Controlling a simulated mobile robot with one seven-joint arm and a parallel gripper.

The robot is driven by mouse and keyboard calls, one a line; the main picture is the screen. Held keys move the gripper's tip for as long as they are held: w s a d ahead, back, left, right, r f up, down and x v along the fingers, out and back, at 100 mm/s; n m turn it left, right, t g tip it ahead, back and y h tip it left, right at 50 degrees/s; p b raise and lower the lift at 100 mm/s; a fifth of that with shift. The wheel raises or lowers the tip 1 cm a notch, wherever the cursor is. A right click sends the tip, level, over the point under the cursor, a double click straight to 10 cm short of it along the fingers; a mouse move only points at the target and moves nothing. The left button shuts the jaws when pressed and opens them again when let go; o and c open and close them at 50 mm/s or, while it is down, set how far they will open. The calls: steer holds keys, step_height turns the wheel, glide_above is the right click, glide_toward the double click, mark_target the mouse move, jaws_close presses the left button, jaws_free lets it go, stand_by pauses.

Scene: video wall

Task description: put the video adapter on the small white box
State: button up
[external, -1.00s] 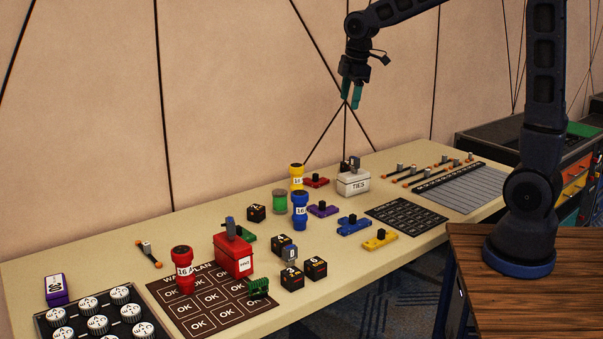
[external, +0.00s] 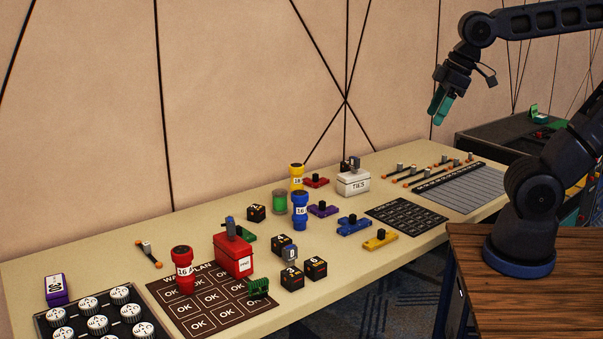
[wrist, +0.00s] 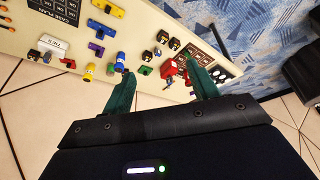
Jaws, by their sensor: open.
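The small white box (external: 353,185), labelled "TIES", stands toward the back of the bench. A small grey and black piece (external: 354,164) rests on its lid; it looks like an adapter, but I cannot tell for certain. The box also shows upside down in the wrist view (wrist: 52,43), at the upper left. Similar grey pieces show on the red box (external: 231,229) and among the black dice (external: 290,254). My gripper (external: 436,115) is open and empty, high above the bench and to the right of the white box. Its green fingers are spread in the wrist view (wrist: 157,72).
A blue cylinder (external: 300,211) and a yellow one (external: 296,178) stand left of the white box. A dark grid mat (external: 406,216) lies to its right, before several orange-tipped rods (external: 430,169). A strip of bare bench (external: 375,163) lies behind it.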

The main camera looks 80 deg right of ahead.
steer(key=shift+s+a+f, duration=0.25)
steer(key=shift+s+a, duration=0.1)
steer(key=shift+s, duration=0.3)
steer(key=shift+s+a+f, duration=0.25)
steer(key=shift+s+a, duration=0.1)
steer(key=shift+s, duration=0.3)
